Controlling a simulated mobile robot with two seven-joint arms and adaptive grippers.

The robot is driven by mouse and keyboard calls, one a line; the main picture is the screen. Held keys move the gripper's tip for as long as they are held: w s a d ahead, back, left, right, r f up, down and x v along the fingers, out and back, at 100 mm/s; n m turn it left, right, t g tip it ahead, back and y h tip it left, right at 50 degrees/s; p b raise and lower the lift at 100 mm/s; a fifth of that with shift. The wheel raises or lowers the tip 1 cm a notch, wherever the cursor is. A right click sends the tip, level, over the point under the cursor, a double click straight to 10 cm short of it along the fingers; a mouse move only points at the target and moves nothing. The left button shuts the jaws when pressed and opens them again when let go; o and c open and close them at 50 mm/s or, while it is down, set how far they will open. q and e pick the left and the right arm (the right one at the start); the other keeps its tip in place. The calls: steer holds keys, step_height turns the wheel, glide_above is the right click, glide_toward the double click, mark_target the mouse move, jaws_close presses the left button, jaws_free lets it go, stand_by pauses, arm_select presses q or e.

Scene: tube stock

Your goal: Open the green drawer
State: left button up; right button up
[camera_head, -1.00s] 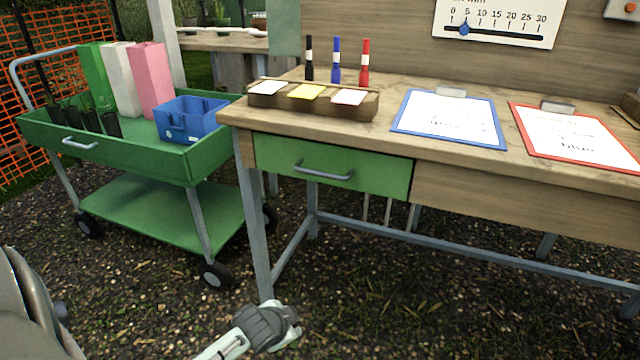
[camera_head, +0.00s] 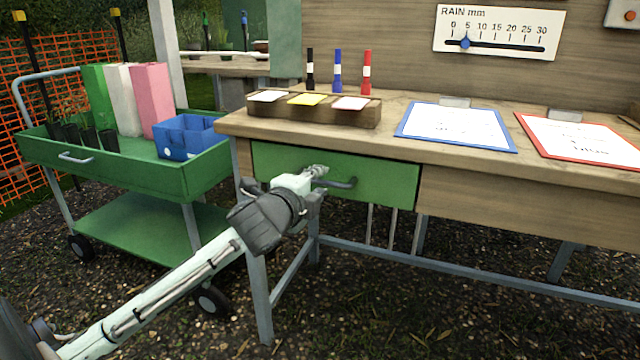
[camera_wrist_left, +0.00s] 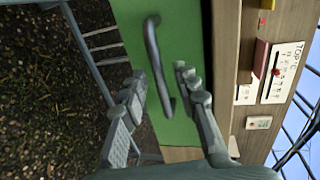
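The green drawer (camera_head: 385,182) is shut under the left end of the wooden table, its front flush with the frame. Its grey bar handle (camera_head: 346,184) is partly hidden by my left gripper (camera_head: 316,182), which is at the handle's left part. In the left wrist view the handle (camera_wrist_left: 154,50) runs between the two spread fingers of my left gripper (camera_wrist_left: 158,86), in front of the green drawer front (camera_wrist_left: 185,35). The fingers are apart and not closed on the handle. My right gripper is not in view.
A green trolley (camera_head: 190,168) with pots, paper bags and a blue crate (camera_head: 183,140) stands left of the table. The table top (camera_head: 400,95) holds a wooden block with cards, markers and two clipboards. A table leg (camera_head: 258,290) stands below the gripper.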

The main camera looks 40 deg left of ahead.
arm_select(q)
steer(key=shift+w+a+f, duration=0.1)
steer(key=shift+w+f, duration=0.05)
steer(key=shift+w, duration=0.45)
jaws_close()
